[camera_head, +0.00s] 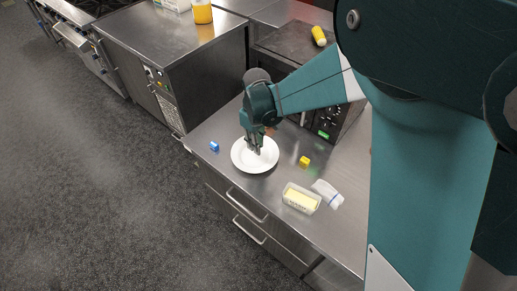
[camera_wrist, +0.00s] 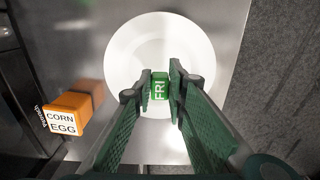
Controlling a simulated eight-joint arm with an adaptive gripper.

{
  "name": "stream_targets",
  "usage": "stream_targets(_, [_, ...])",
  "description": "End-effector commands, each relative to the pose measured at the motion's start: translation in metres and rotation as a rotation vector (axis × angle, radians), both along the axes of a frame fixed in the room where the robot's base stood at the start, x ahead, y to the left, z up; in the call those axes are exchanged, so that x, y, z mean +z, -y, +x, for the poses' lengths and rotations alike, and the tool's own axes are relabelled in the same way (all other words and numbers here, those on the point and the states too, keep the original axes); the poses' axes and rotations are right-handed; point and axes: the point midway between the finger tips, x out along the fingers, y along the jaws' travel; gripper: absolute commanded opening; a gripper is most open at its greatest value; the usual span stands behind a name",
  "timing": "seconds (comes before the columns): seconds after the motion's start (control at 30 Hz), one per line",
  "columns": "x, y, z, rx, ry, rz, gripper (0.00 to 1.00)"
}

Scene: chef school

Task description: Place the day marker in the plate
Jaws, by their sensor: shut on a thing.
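The day marker (camera_wrist: 160,84) is a small green block with white "FRI" lettering, seen in the wrist view between my fingertips. My gripper (camera_wrist: 160,88) is shut on it. The white round plate (camera_wrist: 125,45) lies behind the marker in the wrist view, and the marker overlaps the plate's near part. In the head view, my gripper (camera_head: 255,150) points down over the plate (camera_head: 262,166) on the steel counter. The marker is hard to make out there, and I cannot tell whether it touches the plate.
A blue block (camera_head: 214,147) lies left of the plate and a yellow block (camera_head: 305,161) right of it. A butter container (camera_head: 300,199) and a white packet (camera_head: 328,193) lie nearer the front edge. An orange "CORN EGG" block (camera_wrist: 72,115) is beside the plate.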

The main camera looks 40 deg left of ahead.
Motion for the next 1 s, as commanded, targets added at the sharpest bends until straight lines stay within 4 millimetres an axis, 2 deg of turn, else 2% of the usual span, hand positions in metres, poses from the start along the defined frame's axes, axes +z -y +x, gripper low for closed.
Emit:
stream_targets(0.13, [-0.008,0.000,0.000,0.000,0.000,0.000,0.07])
stream_targets(0.53, [-0.011,0.000,0.000,0.000,0.000,0.000,0.07])
stream_targets(0.83, [-0.037,0.000,0.000,0.000,0.000,0.000,0.07])
stream_targets(1.0, [-0.046,0.000,0.000,0.000,0.000,0.000,0.07])
